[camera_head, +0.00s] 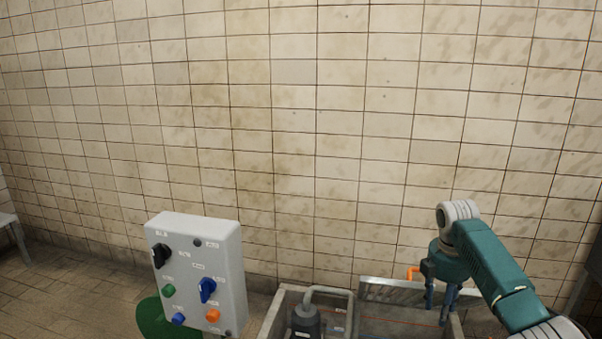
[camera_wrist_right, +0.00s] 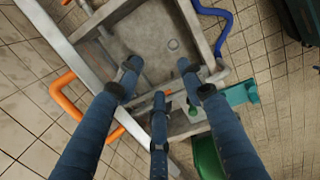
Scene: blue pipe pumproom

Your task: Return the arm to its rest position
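My right arm (camera_head: 492,268) comes in from the lower right in the head view, teal and grey. Its gripper (camera_head: 441,300) points down over the right side of a grey open tank (camera_head: 360,284). In the right wrist view the blue fingers of this gripper (camera_wrist_right: 159,82) are spread apart with nothing between them. The tank (camera_wrist_right: 150,35) lies below the fingers there. My left gripper is in neither view.
A grey control box (camera_head: 201,263) with black and blue knobs and coloured buttons stands left of the tank. A dark pump (camera_head: 306,321) with a grey pipe is in the tank. An orange pipe (camera_wrist_right: 72,100) runs beside it. The tiled wall is behind.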

